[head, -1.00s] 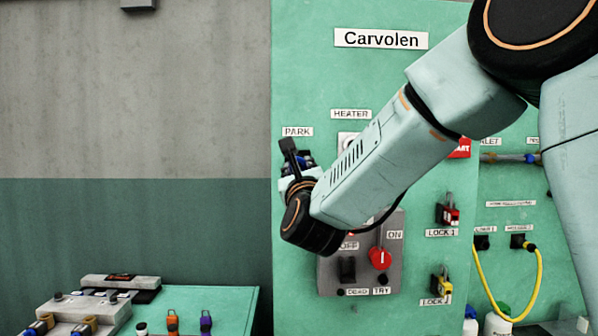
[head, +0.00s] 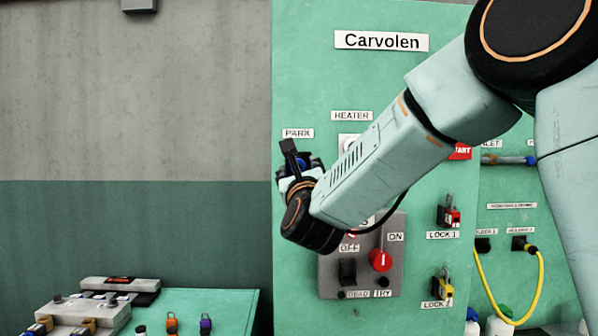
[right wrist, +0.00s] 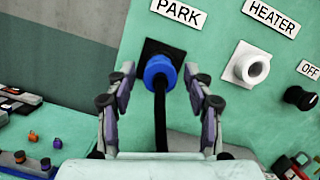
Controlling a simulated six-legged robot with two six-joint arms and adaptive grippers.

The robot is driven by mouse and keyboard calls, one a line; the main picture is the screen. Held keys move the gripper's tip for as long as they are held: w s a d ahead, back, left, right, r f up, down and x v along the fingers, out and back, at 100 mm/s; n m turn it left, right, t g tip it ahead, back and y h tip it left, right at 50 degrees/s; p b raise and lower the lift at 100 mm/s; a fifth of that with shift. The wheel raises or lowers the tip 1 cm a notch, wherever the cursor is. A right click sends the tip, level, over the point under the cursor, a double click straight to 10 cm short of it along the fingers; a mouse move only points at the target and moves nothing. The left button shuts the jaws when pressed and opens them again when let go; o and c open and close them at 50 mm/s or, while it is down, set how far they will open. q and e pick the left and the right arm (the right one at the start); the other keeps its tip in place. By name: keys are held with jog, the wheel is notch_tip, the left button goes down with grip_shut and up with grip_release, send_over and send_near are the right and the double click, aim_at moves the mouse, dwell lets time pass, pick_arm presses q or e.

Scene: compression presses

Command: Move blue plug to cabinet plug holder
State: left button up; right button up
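The blue plug (right wrist: 159,70) sits in the black square holder (right wrist: 152,48) under the PARK label on the green cabinet, with a black cable hanging from it. In the head view a bit of the plug's blue (head: 301,163) shows among my fingers. My right gripper (right wrist: 159,72) is open, with one finger on each side of the plug. Gaps show between the fingertips and the plug in the right wrist view. In the head view my right gripper (head: 299,164) is at the cabinet's left edge, partly hidden by its own wrist. My left gripper is out of view.
A white HEATER socket (right wrist: 249,64) is right of the plug. Lower on the cabinet are a grey switch panel (head: 330,275) with a red knob (head: 381,260) and two locks. A yellow cable (head: 541,290) hangs further right. A green table (head: 235,308) with devices stands lower left.

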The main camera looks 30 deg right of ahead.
jog(key=shift+s+a, duration=0.15)
jog(key=shift+s, duration=0.1)
jog(key=v, duration=0.7)
dwell(0.3)
jog(key=shift+s, duration=0.2)
